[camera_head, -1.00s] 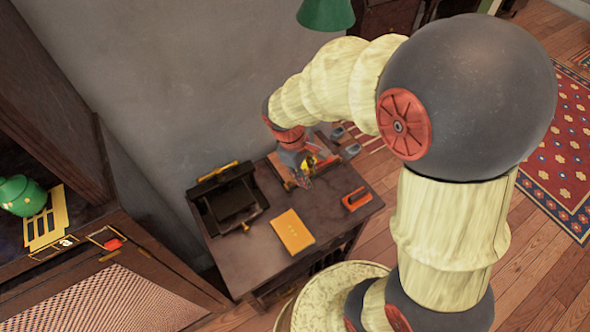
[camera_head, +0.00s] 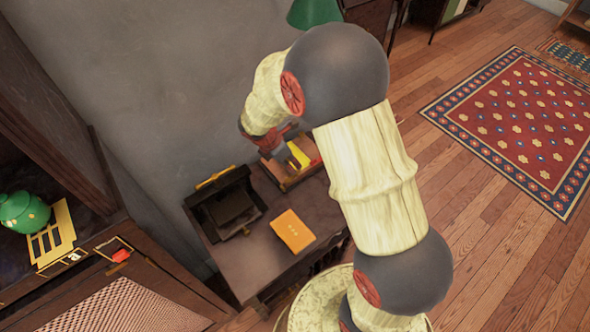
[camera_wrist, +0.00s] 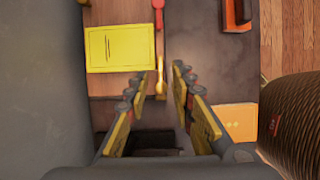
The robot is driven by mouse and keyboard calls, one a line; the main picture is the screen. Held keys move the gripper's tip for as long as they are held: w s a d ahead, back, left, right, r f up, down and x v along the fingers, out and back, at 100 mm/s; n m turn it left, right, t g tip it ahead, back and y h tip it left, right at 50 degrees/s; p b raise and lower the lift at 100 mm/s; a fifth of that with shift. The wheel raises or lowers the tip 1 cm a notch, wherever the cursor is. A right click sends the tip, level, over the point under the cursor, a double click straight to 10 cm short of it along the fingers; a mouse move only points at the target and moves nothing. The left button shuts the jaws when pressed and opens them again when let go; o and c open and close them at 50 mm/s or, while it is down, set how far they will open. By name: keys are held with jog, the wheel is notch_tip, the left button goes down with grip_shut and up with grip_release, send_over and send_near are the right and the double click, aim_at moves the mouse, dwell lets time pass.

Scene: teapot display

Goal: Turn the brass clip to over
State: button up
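A small upright brass-coloured piece (camera_wrist: 161,80), which looks like the brass clip, shows in the wrist view at the edge of a wooden tray (camera_wrist: 105,85). It lies between my fingertips in the picture; I cannot tell whether they are level with it. My gripper (camera_wrist: 160,76) is open, with a clear gap between its two fingers. In the head view my gripper (camera_head: 270,145) is small and partly hidden by my wrist, over the back of the dark table. The clip cannot be made out there.
A yellow block (camera_wrist: 120,48) sits in the wooden tray beside a red-ended piece (camera_wrist: 158,10). A black box (camera_head: 230,207) and an orange book (camera_head: 292,230) stand on the dark table (camera_head: 250,262). An orange-and-black object (camera_wrist: 235,14) lies right. The grey wall (camera_wrist: 40,90) is close on the left.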

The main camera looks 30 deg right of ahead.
jog(key=b+x, duration=0.1)
jog(key=x, duration=0.4)
jog(key=shift+d+f+b, duration=0.1)
jog(key=shift+f+b, duration=0.3)
grip_shut()
